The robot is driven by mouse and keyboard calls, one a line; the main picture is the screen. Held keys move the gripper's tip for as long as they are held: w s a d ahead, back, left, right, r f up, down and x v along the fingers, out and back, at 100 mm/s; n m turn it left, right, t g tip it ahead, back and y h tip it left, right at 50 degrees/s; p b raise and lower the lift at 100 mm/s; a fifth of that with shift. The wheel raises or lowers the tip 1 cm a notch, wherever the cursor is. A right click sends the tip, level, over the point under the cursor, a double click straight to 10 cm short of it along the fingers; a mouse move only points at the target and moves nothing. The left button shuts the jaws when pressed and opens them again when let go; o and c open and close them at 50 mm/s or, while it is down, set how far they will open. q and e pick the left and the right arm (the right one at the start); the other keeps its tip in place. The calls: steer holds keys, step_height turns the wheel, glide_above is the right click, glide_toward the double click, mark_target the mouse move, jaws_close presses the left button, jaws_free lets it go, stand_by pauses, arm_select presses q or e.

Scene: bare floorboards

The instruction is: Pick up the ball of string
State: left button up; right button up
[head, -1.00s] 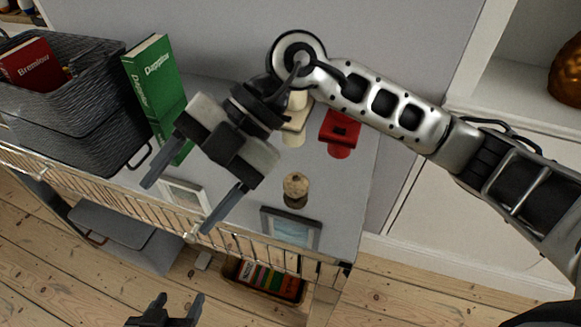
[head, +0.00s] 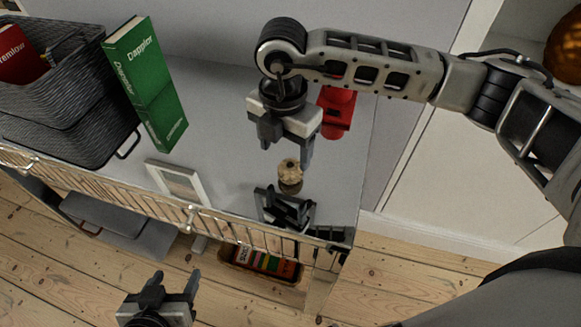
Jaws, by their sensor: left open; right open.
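The ball of string appears to be the small tan rounded thing (head: 290,172) on the grey shelf top, dark on its lower side. My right gripper (head: 286,154) is open, pointing down just above and behind it in the head view. Its fingertips are close to the ball, with the right one near its upper edge; I cannot tell whether they touch. My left gripper (head: 175,280) is open and empty, low at the bottom of the view over the floor, well away from the ball.
A red object (head: 337,110) stands behind my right gripper. A dark-framed item (head: 285,208) lies in front of the ball, and a white frame (head: 179,184) lies to the left. A green book (head: 146,85) and a grey basket (head: 65,105) are further left. A wire rail (head: 130,190) edges the shelf.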

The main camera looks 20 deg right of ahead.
mark_target(291, 165)
steer(key=f, duration=0.2)
steer(key=d+f+p, duration=0.1)
steer(key=f, duration=0.1)
steer(key=shift+f, duration=0.85)
steer(key=c, duration=1.1)
